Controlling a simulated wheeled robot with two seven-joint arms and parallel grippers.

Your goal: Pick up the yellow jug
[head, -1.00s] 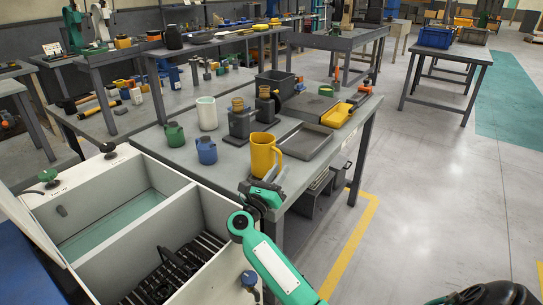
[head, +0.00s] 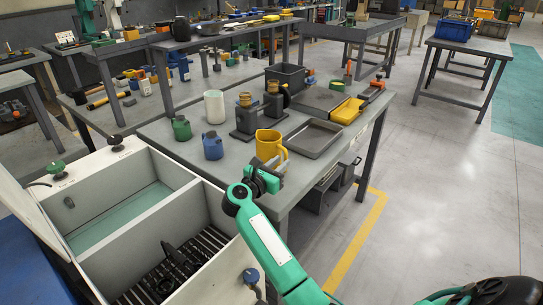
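The yellow jug (head: 267,145) stands upright near the front edge of the grey workbench (head: 318,184), with its handle on the right side. My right gripper (head: 271,170) is at the bench's front edge, just in front of the jug and overlapping its lower part in the picture. The fingers are small and partly hidden by the wrist, so I cannot tell whether they are open or touch the jug. My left gripper is not in view.
A blue jug (head: 213,147), a green jug (head: 181,128) and a white container (head: 214,106) stand left of the yellow jug. A grey tray (head: 314,138) lies to its right. An open white cabinet (head: 135,190) fills the lower left.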

